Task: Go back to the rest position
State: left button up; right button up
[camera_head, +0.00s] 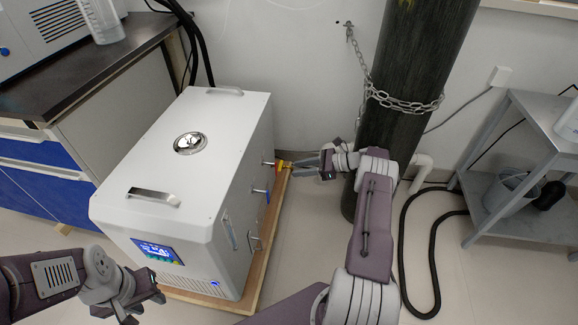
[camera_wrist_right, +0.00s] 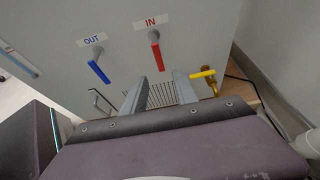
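My right gripper (camera_head: 293,167) reaches out to the right side of the white machine (camera_head: 180,200). Its two fingers are apart and empty in the right wrist view (camera_wrist_right: 162,88), with a vent grille visible between them. A red handle (camera_wrist_right: 157,55) under an "IN" label and a blue handle (camera_wrist_right: 99,71) under an "OUT" label lie beyond the fingertips. A yellow valve handle (camera_wrist_right: 203,74) is just right of the right finger. My left gripper (camera_head: 146,305) is at the lower left, in front of the machine, with its fingers apart and nothing between them.
A dark gas cylinder (camera_head: 415,70) with a chain (camera_head: 405,103) stands behind my right arm. A black hose (camera_head: 405,250) lies on the floor to the right, near a grey cart (camera_head: 510,195). A dark-topped bench (camera_head: 75,75) is at the left. Some front floor is clear.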

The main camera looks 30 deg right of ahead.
jog(key=shift+s+d, duration=0.2)
dwell(0.3)
jog(key=s+a+r+n+g+h+p, duration=0.2)
jog(key=s+a+r+n+g, duration=0.15)
jog(key=a+n, duration=0.2)
jog(key=s+a+r+n+g+h+p, duration=0.2)
jog(key=s+a+r+n+g, duration=0.15)
jog(key=a, duration=0.35)
jog(key=s+a+r+n+h+p, duration=0.2)
jog(key=s+a+r+n+h, duration=0.15)
jog(key=s+n, duration=0.55)
jog(key=s+a+r+n+h+p, duration=0.1)
jog(key=s+a+r+n+h, duration=0.15)
jog(key=s+r+n, duration=0.55)
notch_tip(320, 180, up, 34)
jog(key=s+p, duration=0.2)
jog(key=p, duration=3.6)
jog(key=shift+s+d+m+h, duration=0.2)
jog(key=shift+m+h, duration=0.1)
jog(key=shift+m, duration=0.1)
